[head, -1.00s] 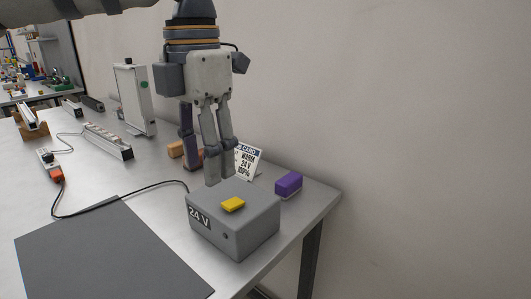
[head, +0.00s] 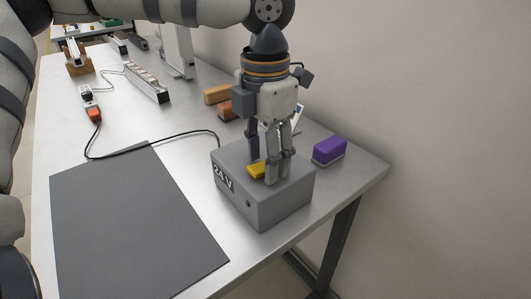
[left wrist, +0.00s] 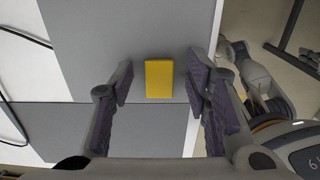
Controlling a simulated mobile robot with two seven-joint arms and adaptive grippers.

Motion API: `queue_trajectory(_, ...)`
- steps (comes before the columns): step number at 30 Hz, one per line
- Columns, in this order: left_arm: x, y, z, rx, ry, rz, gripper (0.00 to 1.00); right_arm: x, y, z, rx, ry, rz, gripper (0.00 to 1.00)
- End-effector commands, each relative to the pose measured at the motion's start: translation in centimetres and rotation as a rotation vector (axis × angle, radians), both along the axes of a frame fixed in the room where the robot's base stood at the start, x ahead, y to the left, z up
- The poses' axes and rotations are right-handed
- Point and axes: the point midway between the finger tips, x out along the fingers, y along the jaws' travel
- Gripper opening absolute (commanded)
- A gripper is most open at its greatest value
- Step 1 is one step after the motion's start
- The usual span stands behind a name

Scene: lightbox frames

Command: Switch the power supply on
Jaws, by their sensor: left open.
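The power supply (head: 262,203) is a grey box marked 24 V near the right end of the table, with a yellow switch (head: 257,170) on top. My left gripper (head: 270,170) points down just over the box, its fingers partly hiding the switch. In the left wrist view, the yellow switch (left wrist: 159,79) lies between the spread fingers of my left gripper (left wrist: 160,86), with a gap on each side. That gripper is open and empty. I cannot tell whether its fingertips touch the box top. My right gripper is not in view.
A purple block (head: 329,150) lies right of the box, and orange blocks (head: 217,94) lie behind it. A card is mostly hidden behind my gripper. A black cable (head: 150,154) runs to the box from the left. A dark mat (head: 135,220) lies bare at front left.

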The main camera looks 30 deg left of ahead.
Motion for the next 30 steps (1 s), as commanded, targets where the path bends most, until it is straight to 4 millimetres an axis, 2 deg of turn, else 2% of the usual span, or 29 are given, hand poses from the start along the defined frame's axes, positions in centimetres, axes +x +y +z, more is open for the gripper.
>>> queue_trajectory(6,0.0,0.01,-0.05,0.0,0.0,0.0,0.43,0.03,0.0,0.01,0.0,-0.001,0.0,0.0)
queue_trajectory(12,0.0,0.01,-0.03,0.001,0.0,0.0,0.0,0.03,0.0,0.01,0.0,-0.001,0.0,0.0)
queue_trajectory(17,-0.04,0.06,0.01,-0.004,-0.011,0.0,0.0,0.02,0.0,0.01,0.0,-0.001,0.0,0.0)
queue_trajectory(24,-0.68,0.38,0.21,-0.085,-0.211,-0.001,0.0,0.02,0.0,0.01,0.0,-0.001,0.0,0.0)
queue_trajectory(30,-0.81,0.37,0.24,-0.112,-0.276,-0.001,0.0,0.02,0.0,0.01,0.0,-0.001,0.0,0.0)
